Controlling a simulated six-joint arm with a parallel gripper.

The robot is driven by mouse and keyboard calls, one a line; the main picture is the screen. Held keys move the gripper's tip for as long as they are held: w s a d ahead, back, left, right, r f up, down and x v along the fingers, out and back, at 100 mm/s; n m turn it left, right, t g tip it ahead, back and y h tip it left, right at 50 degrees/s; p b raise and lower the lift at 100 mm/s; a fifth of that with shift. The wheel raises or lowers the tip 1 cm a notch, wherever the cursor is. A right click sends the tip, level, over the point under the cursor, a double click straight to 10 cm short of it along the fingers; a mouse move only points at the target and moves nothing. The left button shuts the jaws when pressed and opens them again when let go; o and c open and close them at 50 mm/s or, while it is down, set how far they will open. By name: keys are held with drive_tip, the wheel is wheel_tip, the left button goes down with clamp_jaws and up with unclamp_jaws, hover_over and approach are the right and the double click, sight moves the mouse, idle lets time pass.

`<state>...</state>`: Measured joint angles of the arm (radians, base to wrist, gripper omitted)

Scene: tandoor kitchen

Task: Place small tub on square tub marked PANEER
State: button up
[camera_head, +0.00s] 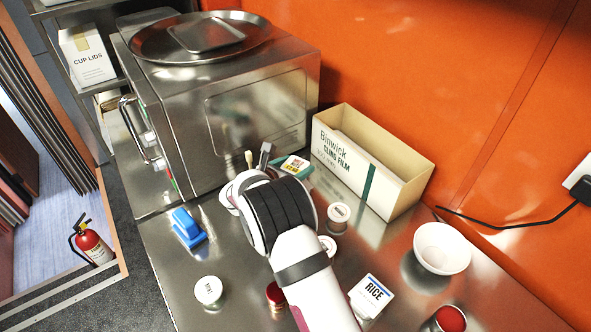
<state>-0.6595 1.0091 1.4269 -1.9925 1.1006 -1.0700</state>
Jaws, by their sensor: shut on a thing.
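My gripper (259,158) is mostly hidden behind my own wrist, near the front of the steel oven. A grey finger-like part and a tan piece show past the wrist. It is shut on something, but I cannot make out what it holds. Just right of it is a small squarish tub (295,165) with teal sides and a pale top with red and yellow marks. Its lettering is too small to read, so I cannot tell whether it says PANEER. A small round pale tub (340,213) stands further right. Another round pale tub (328,246) is partly covered by my arm.
A cling film box (345,165) stands against the orange wall. A white bowl (442,248), a RICE box (372,293), a red-topped tin (450,319), a red jar (276,296), a white-lidded tub (208,290) and a blue object (187,226) stand on the steel counter (240,262).

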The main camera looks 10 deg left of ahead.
drive_tip(key=shift+f, duration=0.7)
drive_tip(key=shift+f, duration=0.1)
drive_tip(key=o, duration=1.4)
